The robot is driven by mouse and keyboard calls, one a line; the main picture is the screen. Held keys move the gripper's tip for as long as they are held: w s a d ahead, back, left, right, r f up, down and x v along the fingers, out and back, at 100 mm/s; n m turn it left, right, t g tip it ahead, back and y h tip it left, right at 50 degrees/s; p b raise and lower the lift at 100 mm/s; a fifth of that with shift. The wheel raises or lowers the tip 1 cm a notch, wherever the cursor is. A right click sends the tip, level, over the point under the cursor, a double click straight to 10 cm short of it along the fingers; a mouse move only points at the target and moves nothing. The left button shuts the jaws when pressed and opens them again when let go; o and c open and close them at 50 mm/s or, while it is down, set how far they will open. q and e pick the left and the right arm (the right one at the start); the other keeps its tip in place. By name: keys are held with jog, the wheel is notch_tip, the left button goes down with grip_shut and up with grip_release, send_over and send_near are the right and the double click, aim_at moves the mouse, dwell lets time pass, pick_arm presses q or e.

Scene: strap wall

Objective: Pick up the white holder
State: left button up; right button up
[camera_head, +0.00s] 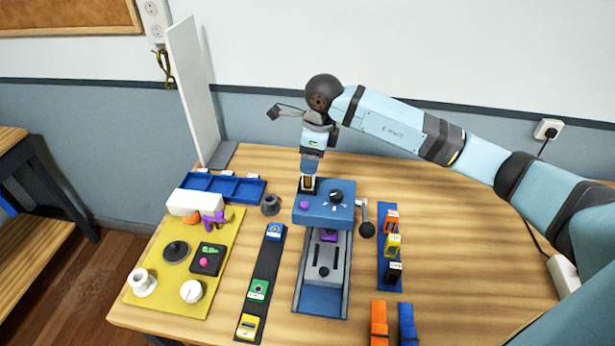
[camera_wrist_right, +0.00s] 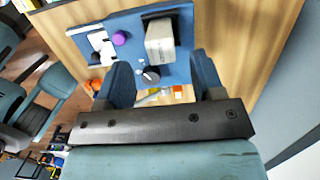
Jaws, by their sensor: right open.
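A pale, boxy piece, which looks like the white holder (camera_wrist_right: 160,42), stands in a dark recess of the blue machine (camera_wrist_right: 183,63) in the right wrist view. In the head view the holder (camera_head: 308,184) shows small at the machine's back left corner, just below my right gripper (camera_head: 309,172). My right gripper (camera_wrist_right: 163,82) points down at the machine; its blue fingers are apart with nothing between their tips. The holder lies beyond the tips, and I cannot tell whether a finger touches it. My left gripper is in neither view.
The blue machine (camera_head: 325,218) has a purple button, a black knob (camera_head: 336,196) and a side crank (camera_head: 366,222). A yellow mat (camera_head: 165,300) with several parts lies left, with a blue tray (camera_head: 222,188) behind. Coloured blocks line both sides.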

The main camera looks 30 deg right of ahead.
aim_at(308, 178)
jog(key=shift+a+f, duration=0.1)
jog(key=shift+f, duration=0.5)
jog(key=shift+w+a+f+p, duration=0.1)
jog(key=shift+f+p, duration=0.3)
jog(key=shift+f, duration=0.15)
jog(key=f, duration=0.2)
jog(key=f+p, duration=0.1)
jog(key=f, duration=0.1)
jog(key=shift+w+a, duration=0.1)
jog(key=shift+w, duration=0.1)
jog(key=shift+c, duration=0.3)
jog(key=c, duration=1)
